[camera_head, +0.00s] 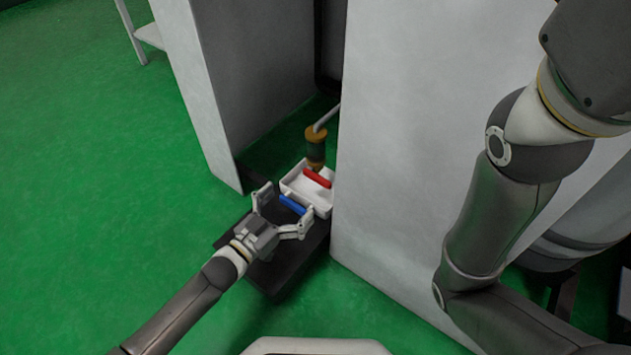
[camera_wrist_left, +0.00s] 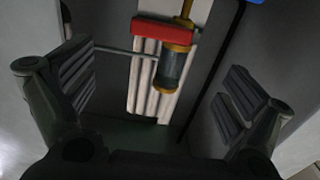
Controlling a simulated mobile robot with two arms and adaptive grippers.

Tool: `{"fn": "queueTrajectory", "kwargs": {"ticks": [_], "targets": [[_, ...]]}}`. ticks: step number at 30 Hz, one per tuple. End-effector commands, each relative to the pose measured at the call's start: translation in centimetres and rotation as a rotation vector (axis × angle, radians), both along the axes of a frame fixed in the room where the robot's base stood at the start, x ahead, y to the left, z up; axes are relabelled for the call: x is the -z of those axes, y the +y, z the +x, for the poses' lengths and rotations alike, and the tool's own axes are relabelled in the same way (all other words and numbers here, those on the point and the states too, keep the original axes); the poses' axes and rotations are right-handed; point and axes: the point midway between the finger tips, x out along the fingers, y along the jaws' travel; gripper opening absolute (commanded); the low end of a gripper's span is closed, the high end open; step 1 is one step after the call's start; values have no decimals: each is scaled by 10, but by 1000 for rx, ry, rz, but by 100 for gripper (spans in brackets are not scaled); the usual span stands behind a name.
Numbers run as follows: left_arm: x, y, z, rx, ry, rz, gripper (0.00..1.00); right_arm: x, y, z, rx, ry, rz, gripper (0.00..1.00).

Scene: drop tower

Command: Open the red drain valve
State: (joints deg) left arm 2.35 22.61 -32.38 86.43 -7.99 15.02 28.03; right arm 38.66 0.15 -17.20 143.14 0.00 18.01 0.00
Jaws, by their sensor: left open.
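The red valve handle (camera_head: 317,178) is a short red bar at the white tray, just below a brass-ended fitting (camera_head: 316,148). In the left wrist view the red bar (camera_wrist_left: 160,29) lies crosswise beside a clear cylinder with brass ends (camera_wrist_left: 172,68). A blue bar (camera_head: 293,204) lies nearer me in the head view; its edge shows at the top of the left wrist view (camera_wrist_left: 252,1). My left gripper (camera_head: 284,207) is open and empty, its fingers spread near the blue bar in the picture, apart from the red bar. My right gripper is out of view.
The white tray (camera_head: 322,202) sits over a dark base (camera_head: 274,275) between two tall grey panels, the left one (camera_head: 215,110) and the right one (camera_head: 405,150). A thin rod crosses the left wrist view (camera_wrist_left: 112,50). Green floor is clear at left.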

Motion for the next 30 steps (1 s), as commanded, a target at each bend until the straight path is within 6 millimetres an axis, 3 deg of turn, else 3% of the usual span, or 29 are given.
{"fn": "queueTrajectory", "kwargs": {"ticks": [9,15,29,30], "targets": [[5,-34,47,0,-4,0,99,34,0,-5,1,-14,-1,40],[3,-49,69,0,-2,0,99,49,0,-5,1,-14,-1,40],[0,-56,77,0,1,1,99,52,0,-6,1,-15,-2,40],[0,-56,77,0,1,1,95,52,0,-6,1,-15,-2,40]]}}
